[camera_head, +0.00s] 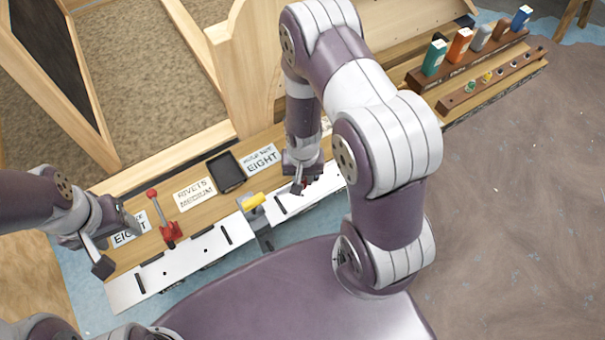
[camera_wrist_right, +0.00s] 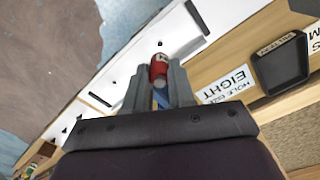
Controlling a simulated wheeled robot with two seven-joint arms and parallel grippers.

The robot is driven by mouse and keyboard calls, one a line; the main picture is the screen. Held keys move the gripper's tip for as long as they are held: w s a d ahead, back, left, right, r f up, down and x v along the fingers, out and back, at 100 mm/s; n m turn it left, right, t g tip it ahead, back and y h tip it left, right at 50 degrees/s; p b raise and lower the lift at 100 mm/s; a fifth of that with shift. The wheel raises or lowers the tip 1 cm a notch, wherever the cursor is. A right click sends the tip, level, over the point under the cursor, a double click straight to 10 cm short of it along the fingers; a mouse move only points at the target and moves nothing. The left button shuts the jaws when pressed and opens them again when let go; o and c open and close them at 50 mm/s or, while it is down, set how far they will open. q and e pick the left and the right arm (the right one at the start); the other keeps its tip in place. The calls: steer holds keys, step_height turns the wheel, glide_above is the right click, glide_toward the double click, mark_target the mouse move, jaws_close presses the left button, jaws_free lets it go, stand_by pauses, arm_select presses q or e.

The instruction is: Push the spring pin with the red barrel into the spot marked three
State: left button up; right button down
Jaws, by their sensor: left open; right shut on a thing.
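The spring pin with the red barrel (camera_wrist_right: 158,72) is between the fingertips of my right gripper (camera_wrist_right: 156,88) in the right wrist view. The gripper is shut on it, and the barrel lies over the white metal strip (camera_wrist_right: 160,40). In the head view my right gripper (camera_head: 301,187) is low at the right part of that strip (camera_head: 322,186), with only a bit of red showing. I cannot tell whether the pin's tip touches the strip. No mark reading three is legible. My left gripper (camera_head: 108,250) is open and empty over the bench's left end.
A black tray (camera_head: 226,172) and paper labels (camera_head: 195,193) lie behind. Wooden frames (camera_head: 250,70) rise at the back. A rack of coloured blocks (camera_head: 470,60) is at the far right.

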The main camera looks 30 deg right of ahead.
mark_target(302, 179)
step_height(302, 179, down, 2)
steer(key=shift+f+b, duration=0.25)
steer(key=shift+b, duration=0.35)
arm_select(q)
steer(key=shift+f, duration=0.95)
steer(key=shift+r+p, duration=0.4)
steer(key=shift+p, duration=0.05)
arm_select(e)
steer(key=shift+r, duration=0.1)
arm_select(q)
steer(key=shift+f+b, duration=1.3)
steer(key=shift+b, duration=0.05)
arm_select(e)
steer(key=shift+f, duration=1.85)
steer(key=c, duration=0.9)
jaws_free()
steer(key=shift+r, duration=0.1)
steer(key=shift+o, duration=0.2)
steer(key=shift+r, duration=0.1)
arm_select(q)
steer(key=shift+r, duration=0.25)
arm_select(e)
step_height(302, 179, up, 12)
steer(key=shift+r, duration=0.25)
